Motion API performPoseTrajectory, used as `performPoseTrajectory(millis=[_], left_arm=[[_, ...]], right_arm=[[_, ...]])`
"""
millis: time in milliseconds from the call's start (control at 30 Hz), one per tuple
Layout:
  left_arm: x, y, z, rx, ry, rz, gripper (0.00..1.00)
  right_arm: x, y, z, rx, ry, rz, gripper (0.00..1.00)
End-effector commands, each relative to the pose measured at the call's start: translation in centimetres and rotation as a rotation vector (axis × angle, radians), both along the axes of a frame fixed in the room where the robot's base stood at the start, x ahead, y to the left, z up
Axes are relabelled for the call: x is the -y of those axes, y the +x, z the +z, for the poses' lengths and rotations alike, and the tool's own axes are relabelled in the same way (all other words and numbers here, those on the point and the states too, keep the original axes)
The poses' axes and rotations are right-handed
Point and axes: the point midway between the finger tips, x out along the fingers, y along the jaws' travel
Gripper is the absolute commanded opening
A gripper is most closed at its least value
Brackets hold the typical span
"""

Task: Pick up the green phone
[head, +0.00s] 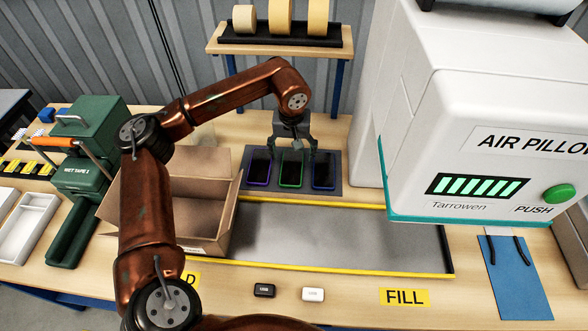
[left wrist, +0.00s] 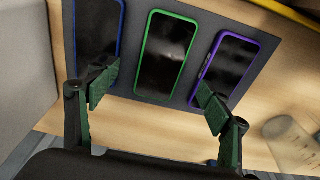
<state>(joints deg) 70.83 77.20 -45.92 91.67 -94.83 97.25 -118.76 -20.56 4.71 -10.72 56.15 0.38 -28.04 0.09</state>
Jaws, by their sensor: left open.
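The green phone (head: 291,169) has a dark screen and a green edge. It lies in the middle of a row of three phones on a dark grey mat (head: 333,189), between a purple phone (head: 258,168) and a blue phone (head: 324,170). My left gripper (head: 293,156) is above the row. In the left wrist view, the open fingers of the left gripper (left wrist: 157,92) stand to either side of the green phone (left wrist: 166,55), with nothing between them touching it. One finger overlaps the blue phone (left wrist: 98,28), the other the purple phone (left wrist: 229,68). My right gripper is not in view.
An open carton (head: 187,160) stands left of a yellow-edged grey tray (head: 330,238). The white air pillow machine (head: 450,120) rises at right. A shelf with tape rolls (head: 280,42) stands behind the mat. A green tape machine (head: 85,165) is at left.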

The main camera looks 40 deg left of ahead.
Motion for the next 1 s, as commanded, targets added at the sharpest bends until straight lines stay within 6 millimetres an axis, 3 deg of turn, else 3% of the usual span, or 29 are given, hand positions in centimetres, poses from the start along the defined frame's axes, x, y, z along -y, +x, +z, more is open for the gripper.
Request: performPoseTrajectory(millis=[500,833,1000], left_arm=[[-0.7,0.4,-5.7,-0.003,-0.001,0.001,0.72],[-0.8,0.5,-6.1,-0.001,0.0,0.001,0.72],[-0.8,0.5,-6.1,-0.001,0.0,0.001,0.61]], right_arm=[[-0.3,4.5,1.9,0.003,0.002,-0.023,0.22],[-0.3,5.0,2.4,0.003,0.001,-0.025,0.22],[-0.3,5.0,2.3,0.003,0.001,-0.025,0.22]])
